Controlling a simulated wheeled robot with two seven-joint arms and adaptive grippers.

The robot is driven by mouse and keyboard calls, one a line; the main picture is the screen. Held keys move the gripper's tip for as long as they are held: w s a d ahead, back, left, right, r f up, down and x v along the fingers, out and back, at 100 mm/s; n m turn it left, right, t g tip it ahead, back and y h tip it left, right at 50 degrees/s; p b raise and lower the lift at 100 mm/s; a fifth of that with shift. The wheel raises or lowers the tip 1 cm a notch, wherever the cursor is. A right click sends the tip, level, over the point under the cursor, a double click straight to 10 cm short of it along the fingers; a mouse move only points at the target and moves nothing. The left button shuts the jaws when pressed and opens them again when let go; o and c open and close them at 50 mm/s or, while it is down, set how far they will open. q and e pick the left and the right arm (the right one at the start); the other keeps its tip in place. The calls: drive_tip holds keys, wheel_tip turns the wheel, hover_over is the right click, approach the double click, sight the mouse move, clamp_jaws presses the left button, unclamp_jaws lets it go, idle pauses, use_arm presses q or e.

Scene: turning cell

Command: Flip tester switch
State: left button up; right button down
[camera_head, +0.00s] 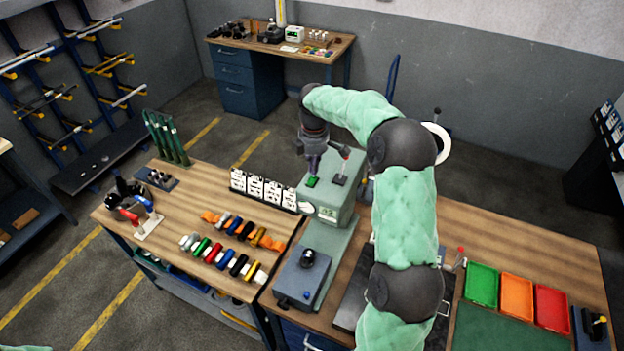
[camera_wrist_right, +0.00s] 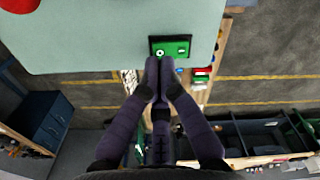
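The tester is a pale green machine (camera_head: 335,203) on the right-hand bench, with a small green switch (camera_head: 313,182) on its top. In the right wrist view the switch (camera_wrist_right: 178,48) is a green rocker in a dark frame, with a white ring mark at its left end. My right gripper (camera_head: 311,172) points down right over the switch. Its fingers (camera_wrist_right: 159,62) are together and empty, with the tips at the lower left edge of the switch. I cannot tell whether they touch it. My left gripper is not in view.
White cards (camera_head: 262,188) stand behind several coloured handles on the left bench. Green, orange (camera_head: 517,296) and red trays lie to the right.

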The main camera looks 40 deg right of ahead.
sight(314, 177)
drive_tip(key=shift+f+b, duration=0.7)
drive_tip(key=shift+f, duration=0.55)
idle(1.2)
drive_tip(key=shift+s+a, duration=0.1)
drive_tip(key=shift+r+p, duration=0.7)
drive_tip(key=shift+r, duration=0.15)
drive_tip(key=shift+r+p, duration=1.9)
drive_tip(key=shift+r, duration=0.85)
drive_tip(key=shift+f, duration=0.1)
